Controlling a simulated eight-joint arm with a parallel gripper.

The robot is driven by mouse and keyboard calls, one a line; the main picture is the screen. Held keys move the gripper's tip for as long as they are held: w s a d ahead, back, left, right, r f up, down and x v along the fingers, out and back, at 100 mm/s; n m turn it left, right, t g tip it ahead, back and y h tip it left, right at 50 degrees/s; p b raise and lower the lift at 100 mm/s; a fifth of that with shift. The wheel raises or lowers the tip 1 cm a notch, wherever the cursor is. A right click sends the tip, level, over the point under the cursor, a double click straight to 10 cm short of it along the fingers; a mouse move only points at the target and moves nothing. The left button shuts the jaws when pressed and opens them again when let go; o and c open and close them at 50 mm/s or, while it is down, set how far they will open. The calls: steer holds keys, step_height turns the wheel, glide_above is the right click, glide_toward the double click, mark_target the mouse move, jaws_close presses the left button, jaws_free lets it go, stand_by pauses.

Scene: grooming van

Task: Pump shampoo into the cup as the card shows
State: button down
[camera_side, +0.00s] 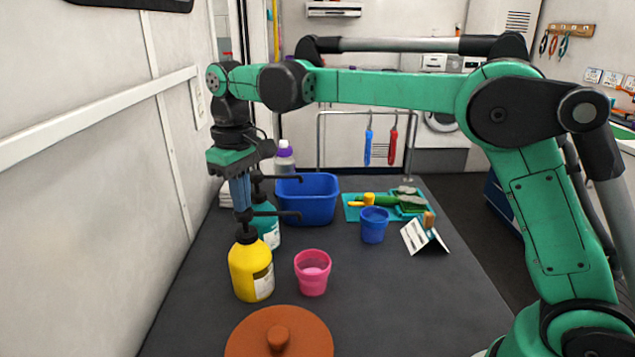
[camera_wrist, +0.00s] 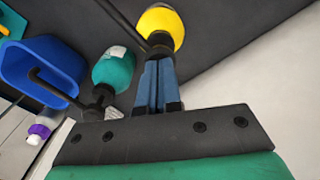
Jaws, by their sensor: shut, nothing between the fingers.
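My gripper (camera_side: 243,208) is shut and empty, pointing down at the black pump head of the yellow bottle (camera_side: 250,272). In the wrist view the fingertips (camera_wrist: 157,62) overlap the pump head, with the yellow bottle (camera_wrist: 163,22) below; I cannot tell whether they touch. The pump's spout points right, toward the pink cup (camera_side: 313,280). The cup's inside shows paler pink; I cannot tell whether it holds shampoo. A teal pump bottle (camera_side: 269,232) stands just behind, also in the wrist view (camera_wrist: 113,68). The card (camera_side: 418,238) stands folded at right; its marks are too small to read.
A blue tub (camera_side: 308,205) and a purple-capped bottle (camera_side: 285,160) stand behind. A blue cup (camera_side: 373,228) and a teal mat (camera_side: 352,212) with brushes are at right. A brown round lid (camera_side: 250,338) lies in front. The wall is close on the left. The table's right front is clear.

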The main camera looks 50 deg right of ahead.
steer(key=shift+f, duration=0.55)
steer(key=shift+r, duration=1.75)
steer(key=shift+f, duration=0.15)
steer(key=shift+f, duration=1.65)
steer(key=shift+r, duration=1.8)
